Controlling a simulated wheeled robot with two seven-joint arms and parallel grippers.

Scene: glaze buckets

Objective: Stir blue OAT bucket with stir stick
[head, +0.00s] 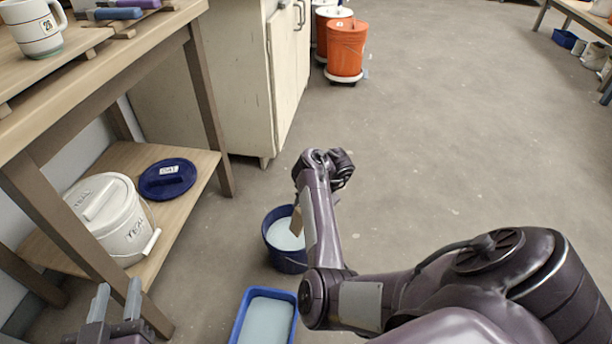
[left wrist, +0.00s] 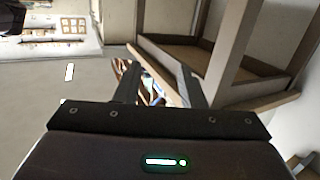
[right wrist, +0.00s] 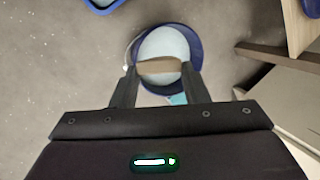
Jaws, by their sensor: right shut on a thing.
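The blue bucket (head: 272,252) stands uncovered on the floor, with pale liquid inside; it also shows in the right wrist view (right wrist: 196,48). The blue lid marked OAT (head: 168,180) lies on the low shelf. My right gripper (right wrist: 160,72) is over the bucket and shut on the flat brown stir stick (right wrist: 158,66). The stick (head: 297,221) overlaps the liquid in the head view; I cannot tell how deep its lower end reaches. In the head view my right arm hides the right gripper. My left gripper (head: 118,300) is open and empty by the shelf.
A white bucket marked TEAL (head: 125,225) stands on the low shelf (head: 197,185). A blue tray (head: 240,318) with pale contents is on the floor in front of the bucket. A cabinet (head: 240,80) and orange buckets (head: 345,50) stand behind.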

